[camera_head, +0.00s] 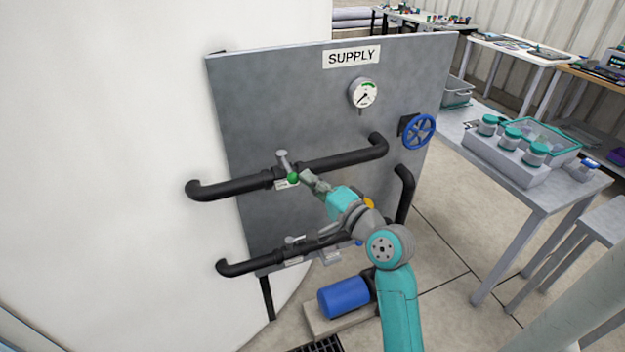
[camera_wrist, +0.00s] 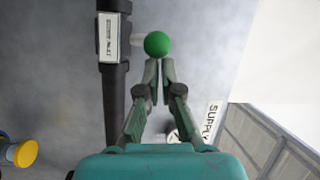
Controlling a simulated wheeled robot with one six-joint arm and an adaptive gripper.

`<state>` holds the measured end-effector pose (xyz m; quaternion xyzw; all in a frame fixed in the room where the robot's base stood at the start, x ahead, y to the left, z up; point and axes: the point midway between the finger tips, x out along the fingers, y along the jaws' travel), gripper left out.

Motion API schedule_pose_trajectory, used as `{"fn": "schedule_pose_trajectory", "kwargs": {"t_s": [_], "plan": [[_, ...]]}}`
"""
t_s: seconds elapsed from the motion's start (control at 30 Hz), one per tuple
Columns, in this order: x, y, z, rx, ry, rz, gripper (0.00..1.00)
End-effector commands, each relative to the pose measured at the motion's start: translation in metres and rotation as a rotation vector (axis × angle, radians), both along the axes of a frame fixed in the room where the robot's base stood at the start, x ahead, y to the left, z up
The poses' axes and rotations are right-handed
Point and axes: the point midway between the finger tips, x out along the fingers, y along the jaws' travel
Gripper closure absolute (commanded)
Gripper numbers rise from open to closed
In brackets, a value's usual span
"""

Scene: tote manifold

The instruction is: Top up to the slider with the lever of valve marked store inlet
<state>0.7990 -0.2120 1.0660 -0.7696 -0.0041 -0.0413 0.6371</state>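The valve lever with its round green knob (camera_head: 293,178) sits on the upper black pipe of the grey panel. It also shows in the wrist view as a green ball (camera_wrist: 157,44) beside a pipe label (camera_wrist: 109,37), whose text is too small to read surely. My gripper (camera_head: 306,178) is at the knob. In the wrist view my fingers (camera_wrist: 160,64) are nearly together, with their tips right against or just short of the ball; contact is unclear. A round gauge (camera_head: 363,94) has a green band at its upper right, and its dark needle points lower left. I cannot make out a slider.
The panel (camera_head: 240,95) bears a SUPPLY sign (camera_head: 351,56) and a blue handwheel (camera_head: 419,131). A lower pipe (camera_head: 245,267) carries another valve. A blue pump (camera_head: 343,297) stands on the floor below. A table (camera_head: 545,197) with teal-lidded jars stands at the right.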

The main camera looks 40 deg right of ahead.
Motion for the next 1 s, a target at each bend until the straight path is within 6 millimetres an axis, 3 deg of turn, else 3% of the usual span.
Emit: {"fn": "schedule_pose_trajectory", "kwargs": {"t_s": [0.03, 0.23, 0.7, 1.0], "plan": [[0.004, 0.015, -0.002, 0.011, 0.006, 0.042, 1.00], [-0.009, 0.014, -0.003, 0.011, 0.006, 0.037, 1.00], [-0.096, 0.003, -0.007, 0.006, 0.001, 0.004, 1.00], [-0.120, 0.001, -0.008, 0.004, -0.002, -0.002, 1.00]]}}
